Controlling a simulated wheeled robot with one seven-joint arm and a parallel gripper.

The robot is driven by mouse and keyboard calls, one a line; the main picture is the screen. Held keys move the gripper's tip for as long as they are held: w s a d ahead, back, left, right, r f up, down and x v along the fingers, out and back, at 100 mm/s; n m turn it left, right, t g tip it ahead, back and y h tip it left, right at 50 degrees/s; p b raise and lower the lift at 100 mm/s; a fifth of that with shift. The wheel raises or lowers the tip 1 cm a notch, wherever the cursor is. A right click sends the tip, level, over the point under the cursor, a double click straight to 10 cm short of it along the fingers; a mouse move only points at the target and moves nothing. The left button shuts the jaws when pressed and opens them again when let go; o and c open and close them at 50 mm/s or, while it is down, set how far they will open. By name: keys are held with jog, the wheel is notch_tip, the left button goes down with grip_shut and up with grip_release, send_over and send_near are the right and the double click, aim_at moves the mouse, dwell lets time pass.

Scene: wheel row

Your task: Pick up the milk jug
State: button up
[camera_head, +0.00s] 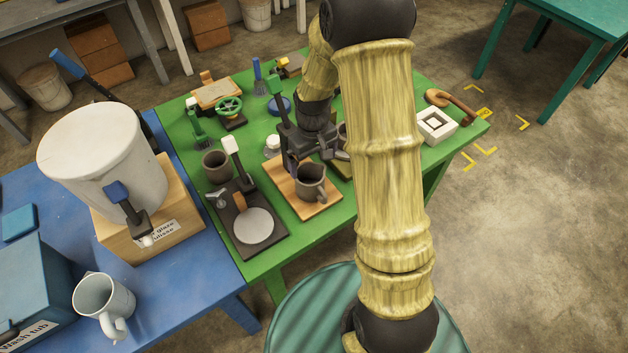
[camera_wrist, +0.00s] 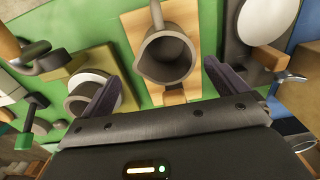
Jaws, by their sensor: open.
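The milk jug looks to be the dark grey-brown jug (camera_head: 311,184) with a side handle, upright on a wooden board (camera_head: 327,205) on the green table. In the wrist view the jug (camera_wrist: 166,57) shows its open mouth, with its handle toward the top edge. My gripper (camera_head: 314,160) is open above the board, just behind the jug. In the wrist view my gripper's fingers (camera_wrist: 162,72) stand apart on either side of the jug's outline, with nothing between them held. Contact with the jug cannot be made out.
A dark stand with a pale disc (camera_head: 253,226) lies left of the board, and a dark cup (camera_head: 217,166) stands behind it. A second cup (camera_wrist: 82,98) is beside my left finger in the wrist view. A white mug (camera_head: 103,302) and large bucket (camera_head: 105,155) are left.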

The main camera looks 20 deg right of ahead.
aim_at(310, 174)
jog(key=shift+s+a+f, duration=0.1)
jog(key=shift+a+f, duration=0.1)
jog(key=shift+a, duration=0.25)
jog(key=shift+f, duration=0.1)
notch_tip(310, 174, down, 5)
jog(key=shift+s+p, duration=0.15)
jog(key=shift+p, duration=0.35)
jog(key=shift+c, duration=0.5)
